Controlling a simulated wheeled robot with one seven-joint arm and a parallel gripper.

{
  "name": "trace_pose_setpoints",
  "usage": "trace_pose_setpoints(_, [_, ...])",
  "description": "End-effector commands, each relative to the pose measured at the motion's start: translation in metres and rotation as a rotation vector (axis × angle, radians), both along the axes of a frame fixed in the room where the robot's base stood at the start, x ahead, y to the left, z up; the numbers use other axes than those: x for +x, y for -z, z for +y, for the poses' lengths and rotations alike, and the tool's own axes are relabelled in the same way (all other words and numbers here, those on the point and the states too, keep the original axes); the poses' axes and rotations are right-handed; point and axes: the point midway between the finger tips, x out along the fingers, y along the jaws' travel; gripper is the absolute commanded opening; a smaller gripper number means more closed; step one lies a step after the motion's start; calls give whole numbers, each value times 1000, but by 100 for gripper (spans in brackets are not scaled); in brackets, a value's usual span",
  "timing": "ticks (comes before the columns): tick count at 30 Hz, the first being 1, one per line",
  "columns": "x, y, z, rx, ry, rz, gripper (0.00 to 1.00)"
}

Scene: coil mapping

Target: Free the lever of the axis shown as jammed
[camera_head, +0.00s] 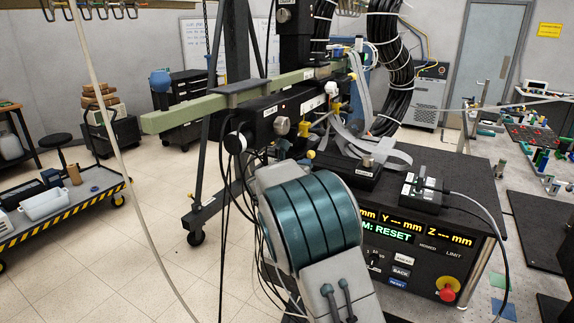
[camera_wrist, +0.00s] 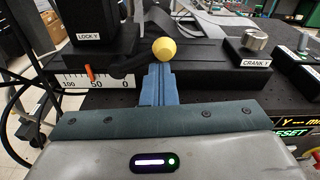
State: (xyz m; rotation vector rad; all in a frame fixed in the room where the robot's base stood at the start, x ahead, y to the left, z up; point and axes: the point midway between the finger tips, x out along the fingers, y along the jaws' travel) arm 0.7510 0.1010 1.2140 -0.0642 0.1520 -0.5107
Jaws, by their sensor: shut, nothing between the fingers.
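My gripper (camera_wrist: 160,72) is shut and empty in the wrist view. Its blue fingers point at a yellow ball knob (camera_wrist: 165,49), which shows just beyond the fingertips; I cannot tell whether they touch. A dark lever arm (camera_wrist: 128,66) seems to lead to this knob from the left. A black block labelled LOCK Y (camera_wrist: 90,30) stands to the left, above a white scale (camera_wrist: 105,82) with an orange pointer (camera_wrist: 90,73) near 50. In the head view my arm hides the gripper. The display (camera_head: 420,228) shows Y and Z as dashes and "RESET"; its left part is hidden.
In the head view, a green beam (camera_head: 195,112), black cable bundle (camera_head: 392,60) and grey ribbon cables (camera_head: 365,125) crowd the rig. A red stop button (camera_head: 446,293) is on the console front.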

Motion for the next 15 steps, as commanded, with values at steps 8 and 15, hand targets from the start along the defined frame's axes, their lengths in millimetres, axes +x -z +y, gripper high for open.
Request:
trace_pose_setpoints(8, [3,-9,-3,1,9,-4,0])
trace_pose_setpoints(15, [3,-10,2,1,3,-3,0])
